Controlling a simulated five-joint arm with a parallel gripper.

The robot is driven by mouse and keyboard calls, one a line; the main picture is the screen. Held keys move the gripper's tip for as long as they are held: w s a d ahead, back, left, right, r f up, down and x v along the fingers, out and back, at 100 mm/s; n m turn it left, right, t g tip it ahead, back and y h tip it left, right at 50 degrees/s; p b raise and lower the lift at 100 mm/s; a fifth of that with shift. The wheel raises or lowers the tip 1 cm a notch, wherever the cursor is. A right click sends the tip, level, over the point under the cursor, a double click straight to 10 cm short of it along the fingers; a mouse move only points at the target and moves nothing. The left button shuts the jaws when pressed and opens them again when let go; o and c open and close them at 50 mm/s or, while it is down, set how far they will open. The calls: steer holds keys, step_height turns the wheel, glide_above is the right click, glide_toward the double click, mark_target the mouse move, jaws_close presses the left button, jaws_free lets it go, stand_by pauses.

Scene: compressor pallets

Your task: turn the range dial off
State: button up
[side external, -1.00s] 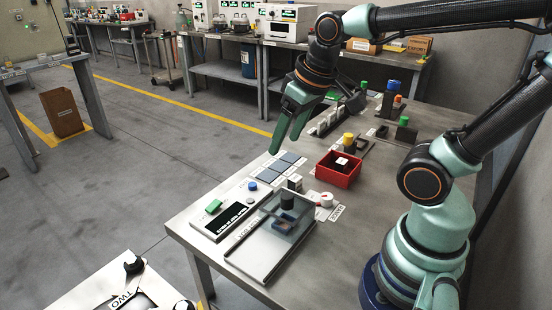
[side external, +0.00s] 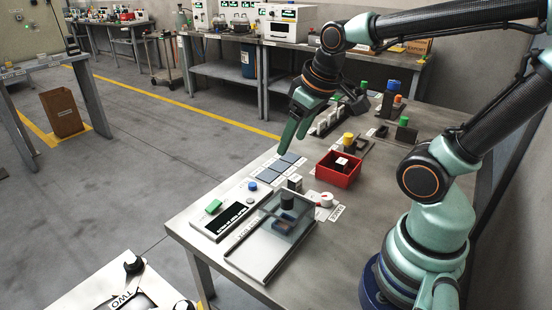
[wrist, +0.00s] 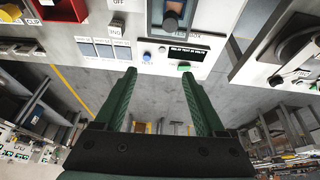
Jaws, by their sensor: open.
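The range dial (side external: 326,199) is a small white knob with a red mark, on a white plate near the middle of the bench in the side view. A label reading RANGE (side external: 337,213) lies beside it. The dial's exact pointer setting is too small to read. My gripper (side external: 293,145) is open and empty, above the far left part of the bench, apart from the dial. In the wrist view my gripper (wrist: 158,76) has both green fingers spread with nothing between them. I cannot make out the dial there.
A red bin (side external: 338,178) stands behind the dial. A clear cover (side external: 268,222) around a dark knob, and a panel with a green button (side external: 214,206) and blue button (side external: 252,186), lie left of it. Blue-grey tiles (side external: 270,174) lie below my gripper.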

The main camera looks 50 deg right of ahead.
mark_target(327, 196)
steer(key=s+d+f+g, duration=0.3)
steer(key=d+f+g, duration=0.1)
steer(key=d+f, duration=0.7)
steer(key=shift+y, duration=0.3)
steer(key=f, duration=0.3)
steer(key=d+f, duration=0.1)
steer(key=f, duration=0.6)
steer(key=shift+s+d+f, duration=0.15)
steer(key=shift+s+f, duration=0.05)
steer(key=shift+f, duration=0.15)
jaws_close()
